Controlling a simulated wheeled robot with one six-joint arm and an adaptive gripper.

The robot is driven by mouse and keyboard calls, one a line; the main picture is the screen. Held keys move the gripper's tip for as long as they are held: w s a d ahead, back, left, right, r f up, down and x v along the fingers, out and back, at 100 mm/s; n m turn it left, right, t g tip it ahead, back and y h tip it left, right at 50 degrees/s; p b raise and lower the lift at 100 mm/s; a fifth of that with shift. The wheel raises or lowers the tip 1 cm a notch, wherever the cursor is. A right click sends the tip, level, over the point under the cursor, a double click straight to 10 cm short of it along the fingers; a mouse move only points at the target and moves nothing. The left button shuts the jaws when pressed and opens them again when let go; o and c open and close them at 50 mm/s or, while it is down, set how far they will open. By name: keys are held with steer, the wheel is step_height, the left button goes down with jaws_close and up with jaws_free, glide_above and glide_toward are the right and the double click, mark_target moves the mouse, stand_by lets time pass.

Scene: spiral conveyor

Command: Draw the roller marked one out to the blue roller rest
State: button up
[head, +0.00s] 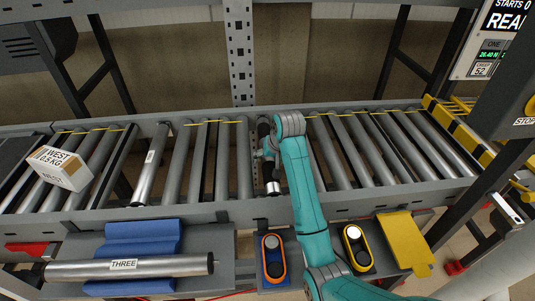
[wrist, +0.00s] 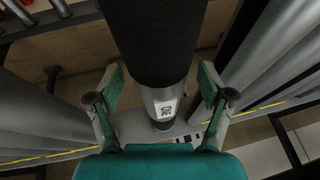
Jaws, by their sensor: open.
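A roller (wrist: 165,60) with a broad black part and a silver end lies between my spread fingers in the wrist view. A small white label on its silver end is too small to read surely. In the head view its near end (head: 273,187) shows beside my teal arm, which hides much of the rest. My gripper (wrist: 162,88) is open, with one green-padded finger on each side of the roller; contact cannot be told. The blue roller rest (head: 151,229) is at the lower left, with a silver roller marked THREE (head: 180,266) lying across it.
Conveyor rollers (head: 205,160) stand on both sides of my gripper. A labelled roller (head: 148,165) lies at an angle farther left. A white box marked WEST (head: 62,170) sits on the left rollers. Orange-ringed (head: 273,260) and yellow-ringed (head: 357,248) button units stand in front.

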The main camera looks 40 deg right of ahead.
jaws_close()
steer(key=c, duration=0.9)
jaws_free()
steer(key=c, duration=0.5)
steer(key=shift+r, duration=0.1)
steer(key=shift+r, duration=1.95)
steer(key=shift+r, duration=0.15)
steer(key=shift+r, duration=1.9)
